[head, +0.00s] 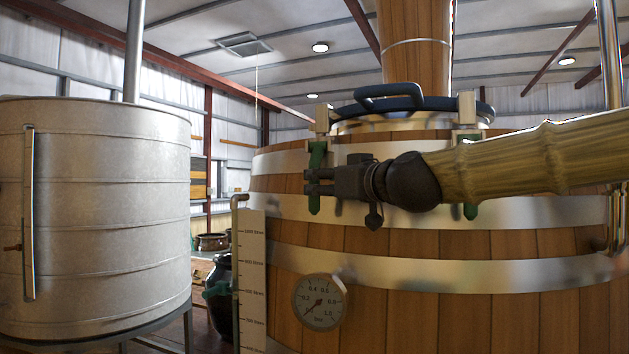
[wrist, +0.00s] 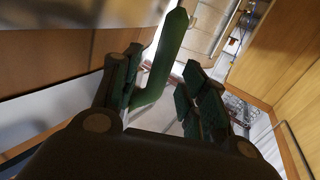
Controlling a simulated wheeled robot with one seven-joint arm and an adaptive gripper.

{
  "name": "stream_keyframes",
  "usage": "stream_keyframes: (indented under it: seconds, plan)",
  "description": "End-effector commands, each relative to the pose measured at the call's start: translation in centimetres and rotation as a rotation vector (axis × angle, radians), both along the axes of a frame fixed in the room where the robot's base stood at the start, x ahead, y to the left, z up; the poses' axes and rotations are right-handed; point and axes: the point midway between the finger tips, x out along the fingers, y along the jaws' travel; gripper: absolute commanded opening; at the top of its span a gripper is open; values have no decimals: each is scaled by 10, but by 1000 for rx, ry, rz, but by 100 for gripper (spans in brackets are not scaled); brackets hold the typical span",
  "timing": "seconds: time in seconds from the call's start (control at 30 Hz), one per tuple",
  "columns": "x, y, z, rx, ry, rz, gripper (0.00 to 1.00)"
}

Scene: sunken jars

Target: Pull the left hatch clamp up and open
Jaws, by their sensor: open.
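The left hatch clamp has a green handle (head: 316,158) that hangs down below a pale metal bracket on the left of the hatch. In the wrist view the green handle (wrist: 166,62) shows between my open fingers, closer to the left finger. My gripper (head: 308,182) is at the handle's lower half, pointing left in the head view, and covers part of it. It also shows in the wrist view (wrist: 161,62). I cannot tell whether a finger touches the handle. The dark hatch lid (head: 435,104) with its loop handle lies shut on top of the wooden vat.
A right clamp (head: 470,211) with a green handle is partly behind my arm. The wooden vat (head: 420,320) with metal bands fills the front, with a pressure gauge (head: 319,301) on it. A large metal tank (head: 100,220) stands at left.

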Motion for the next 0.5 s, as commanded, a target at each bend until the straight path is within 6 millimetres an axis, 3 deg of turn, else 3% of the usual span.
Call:
stream_keyframes:
  seconds: [0.23, 0.5]
  plan:
    - [21, 14, 1, -1, 1, 1, 43]
    - [31, 21, 0, 0, 1, 1, 43]
